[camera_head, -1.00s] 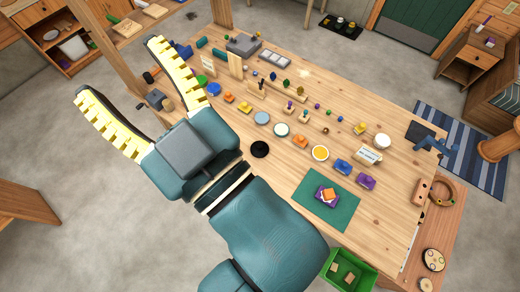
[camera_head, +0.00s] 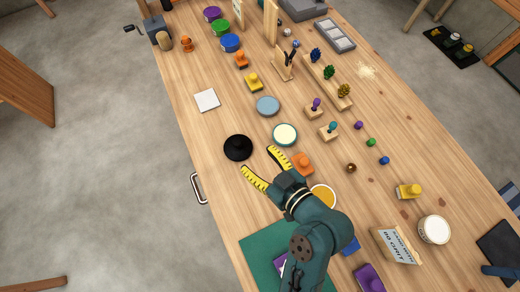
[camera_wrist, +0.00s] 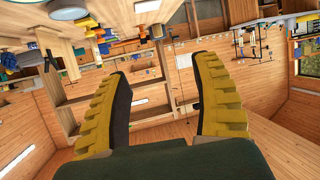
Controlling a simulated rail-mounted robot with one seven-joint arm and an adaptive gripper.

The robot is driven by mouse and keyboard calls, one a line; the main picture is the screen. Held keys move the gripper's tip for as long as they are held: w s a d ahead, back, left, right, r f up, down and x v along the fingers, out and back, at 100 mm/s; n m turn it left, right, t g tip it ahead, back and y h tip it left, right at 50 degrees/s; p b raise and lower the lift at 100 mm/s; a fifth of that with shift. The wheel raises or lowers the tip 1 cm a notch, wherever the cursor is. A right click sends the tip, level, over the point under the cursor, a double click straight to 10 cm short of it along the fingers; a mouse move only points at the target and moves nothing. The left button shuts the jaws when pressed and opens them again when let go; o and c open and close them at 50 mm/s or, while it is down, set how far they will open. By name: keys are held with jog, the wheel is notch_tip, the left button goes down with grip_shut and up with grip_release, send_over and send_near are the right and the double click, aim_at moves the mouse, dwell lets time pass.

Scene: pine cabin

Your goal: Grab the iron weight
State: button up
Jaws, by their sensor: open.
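The iron weight (camera_head: 238,147) appears to be the black, round, squat piece with a raised middle on the wooden table, left of centre in the head view. My gripper (camera_head: 256,159) is open and empty, with its yellow ribbed fingers spread. In the head view its fingertips are just to the lower right of the weight, apart from it. The height of the fingers over the table is hard to tell. In the wrist view the open fingers (camera_wrist: 162,75) have nothing between them, and I cannot make out the weight there.
Close by on the table (camera_head: 215,135) are a white-topped round tin (camera_head: 285,134), a blue-grey disc (camera_head: 268,105), an orange stamp (camera_head: 303,163) and a white square (camera_head: 207,100). A green mat (camera_head: 262,252) lies below. The tabletop left of the weight is clear up to the edge.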

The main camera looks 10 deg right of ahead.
jog(key=b, duration=0.2)
send_near(235, 140)
jog(key=shift+m, duration=0.4)
jog(key=b+x, duration=0.2)
jog(key=x, duration=0.2)
jog(key=shift+a+f, duration=0.2)
jog(key=shift+a, duration=0.1)
jog(key=x, duration=0.1)
jog(key=b+x, duration=0.1)
jog(key=x, duration=0.3)
jog(key=shift+d+f+b, duration=0.15)
jog(key=shift+d+b, duration=0.15)
jog(key=shift+b, duration=0.1)
jog(key=shift+h, duration=0.3)
grip_shut()
jog(key=shift+w+r, duration=0.1)
jog(key=shift+r, duration=0.2)
